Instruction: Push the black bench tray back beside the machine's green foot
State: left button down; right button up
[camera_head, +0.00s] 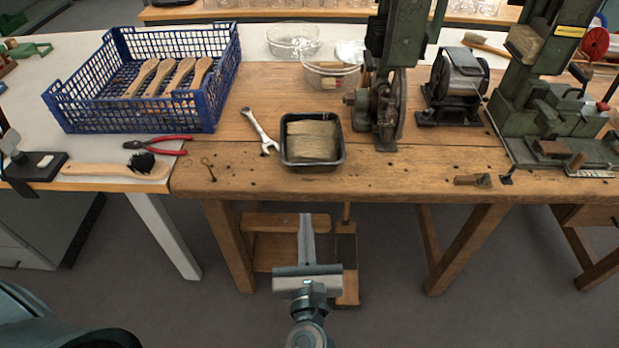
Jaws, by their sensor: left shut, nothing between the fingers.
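The black bench tray (315,166) sits on the wooden bench near its front edge, left of the green machine (408,35). It holds a block of tan bristle material (311,140). A small gap of bare wood shows between the tray's right side and the machine's lower parts (380,110). I cannot clearly make out the machine's green foot behind the wheel and dark parts. My left gripper (306,218) is shut and empty. It appears in front of the bench edge, below the tray in the picture, apart from it. My right gripper is not in view.
A wrench (260,131) lies close to the tray's left side. Red-handled pliers (158,146) and a blue crate (140,118) of wooden brush handles are farther left. Clear tubs (331,75) stand behind the tray. Bare wood lies right of the machine's front.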

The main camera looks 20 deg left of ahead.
aim_at(302, 167)
pick_arm(q)
jog(key=shift+a, duration=0.15)
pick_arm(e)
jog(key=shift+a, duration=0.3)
